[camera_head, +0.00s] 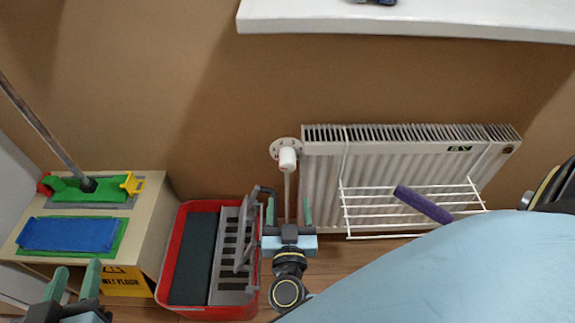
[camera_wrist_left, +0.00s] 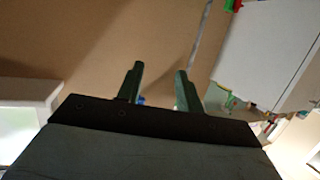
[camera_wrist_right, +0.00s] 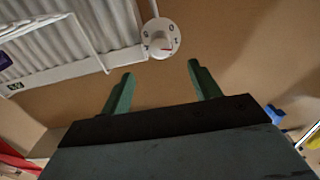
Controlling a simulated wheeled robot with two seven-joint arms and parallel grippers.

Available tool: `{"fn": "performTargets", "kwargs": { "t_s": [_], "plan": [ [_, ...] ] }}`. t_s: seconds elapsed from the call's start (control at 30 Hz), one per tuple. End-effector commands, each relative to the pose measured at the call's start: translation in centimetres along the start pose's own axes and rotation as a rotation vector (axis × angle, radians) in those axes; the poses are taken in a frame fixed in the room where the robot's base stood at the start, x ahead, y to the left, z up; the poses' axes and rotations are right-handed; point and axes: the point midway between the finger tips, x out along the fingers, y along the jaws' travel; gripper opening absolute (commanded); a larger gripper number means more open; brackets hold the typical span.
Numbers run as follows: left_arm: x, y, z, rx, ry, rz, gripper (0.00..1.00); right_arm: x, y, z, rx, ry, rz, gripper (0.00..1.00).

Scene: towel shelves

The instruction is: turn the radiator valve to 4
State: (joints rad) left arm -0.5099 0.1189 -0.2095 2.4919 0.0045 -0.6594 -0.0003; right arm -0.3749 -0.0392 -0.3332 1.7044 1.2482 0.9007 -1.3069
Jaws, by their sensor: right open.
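The radiator valve (camera_head: 288,158) is a white knob on a pale round plate, at the upper left corner of the white radiator (camera_head: 320,180). In the right wrist view the valve (camera_wrist_right: 160,40) shows small dark and red marks around its dial; I cannot read its setting surely. My right gripper (camera_head: 289,212) is open and empty, below the valve in the head view and apart from it. In its wrist view the fingers (camera_wrist_right: 161,82) point toward the valve. My left gripper (camera_head: 75,280) is open and empty at the lower left, far from the valve.
A white wire rack (camera_head: 360,212) with a purple roll (camera_head: 423,204) hangs on the radiator. A beige cabinet (camera_head: 150,215) carries cloths and a mop. A white sill (camera_head: 400,18) juts out above.

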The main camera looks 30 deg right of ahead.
Motion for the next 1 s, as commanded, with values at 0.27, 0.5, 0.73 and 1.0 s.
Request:
{"fn": "performTargets", "kwargs": {
  "t_s": [0.27, 0.5, 0.73, 1.0],
  "plan": [
    [0.0, 0.7, -3.5, -0.004, 0.221, 0.019, 0.36, 3.0, 0.0, 0.0, 0.001, 0.006, -0.001, 0.62],
    [-1.1, 1.4, -7.2, -0.013, 0.461, 0.038, 0.36, 5.9, 0.0, 0.0, 0.001, 0.005, -0.001, 0.62],
    [-2.8, 1.9, -10.1, -0.024, 0.688, 0.053, 0.36, 8.8, 0.0, 0.0, 0.002, 0.007, -0.001, 0.62],
    [-4.6, 2.0, -11.6, -0.03, 0.884, 0.057, 0.36, 12.0, 0.0, 0.0, 0.001, 0.005, -0.002, 0.62]
  ]
}}
